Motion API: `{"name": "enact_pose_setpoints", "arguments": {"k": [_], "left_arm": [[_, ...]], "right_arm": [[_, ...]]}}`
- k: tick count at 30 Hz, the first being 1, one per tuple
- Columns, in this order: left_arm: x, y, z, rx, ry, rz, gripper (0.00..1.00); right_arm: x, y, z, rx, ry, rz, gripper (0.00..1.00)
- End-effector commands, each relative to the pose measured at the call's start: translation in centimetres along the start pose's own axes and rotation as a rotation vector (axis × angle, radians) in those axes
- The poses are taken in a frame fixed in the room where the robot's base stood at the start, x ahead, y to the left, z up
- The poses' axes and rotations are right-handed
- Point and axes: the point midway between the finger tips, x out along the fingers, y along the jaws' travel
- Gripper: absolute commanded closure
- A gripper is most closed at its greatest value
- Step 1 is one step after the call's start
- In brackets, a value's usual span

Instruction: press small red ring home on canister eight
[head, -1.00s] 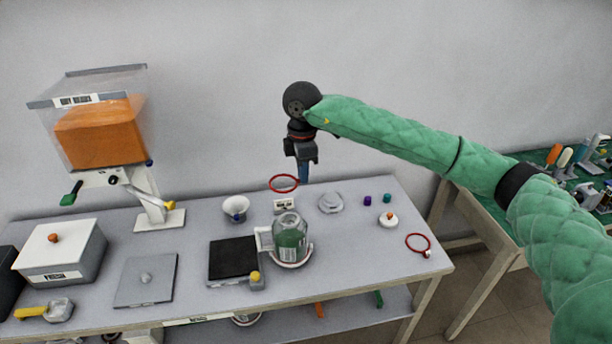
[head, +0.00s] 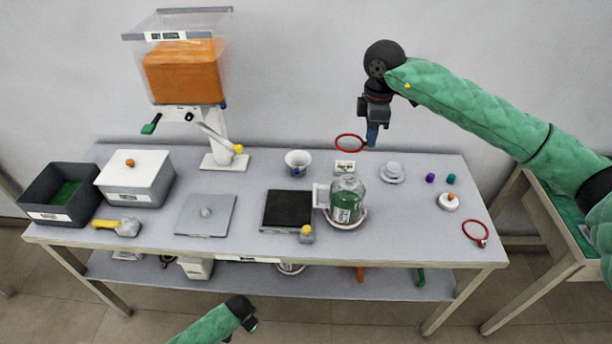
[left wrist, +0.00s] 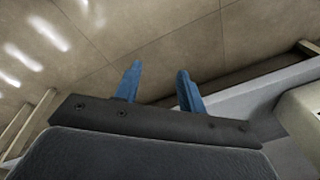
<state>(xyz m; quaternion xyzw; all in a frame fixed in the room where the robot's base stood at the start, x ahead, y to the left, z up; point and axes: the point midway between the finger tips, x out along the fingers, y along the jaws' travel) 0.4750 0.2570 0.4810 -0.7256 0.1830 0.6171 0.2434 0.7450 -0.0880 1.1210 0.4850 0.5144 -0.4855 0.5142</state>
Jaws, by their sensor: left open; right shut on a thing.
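My right gripper (head: 372,140) is shut on a red ring (head: 350,143) and holds it raised, near the table's back edge. The ring's loop hangs out to the left of the fingers. A glass canister (head: 346,200) with green contents and a pale handle on its left stands on the table, in front of and below the ring. I cannot read a number on it. A second red ring (head: 475,233) lies at the table's right end. My left arm shows low in the head view; in the left wrist view the left gripper (left wrist: 157,75) is open and empty, with floor beyond it.
A small label stand (head: 345,168) and a grey-white lid (head: 392,172) stand behind the canister. A black square plate (head: 286,210) is left of it. A clear hopper (head: 183,62) rises at back left. Bare tabletop (head: 415,225) lies right of the canister.

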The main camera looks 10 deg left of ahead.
Motion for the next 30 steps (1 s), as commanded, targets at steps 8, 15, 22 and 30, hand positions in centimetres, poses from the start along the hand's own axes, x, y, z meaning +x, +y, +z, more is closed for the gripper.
{"name": "enact_pose_setpoints", "arguments": {"k": [8, 15, 22, 30], "left_arm": [[-5.7, -4.4, -0.6, 0.148, -0.085, -0.039, 0.60], [-12.1, -4.7, -2.6, 0.186, -0.137, -0.047, 0.60], [-18.9, 0.4, -8.8, 0.057, -0.079, 0.000, 0.60], [-27.1, 7.4, -16.2, -0.126, 0.021, 0.087, 0.60]], "right_arm": [[0.0, 0.0, 0.0, 0.000, 0.000, 0.000, 1.00], [0.0, 0.0, 0.0, 0.000, 0.000, 0.000, 1.00], [0.0, 0.0, 0.0, 0.000, 0.000, 0.000, 1.00], [0.0, 0.0, 0.0, 0.000, 0.000, 0.000, 1.00]]}}
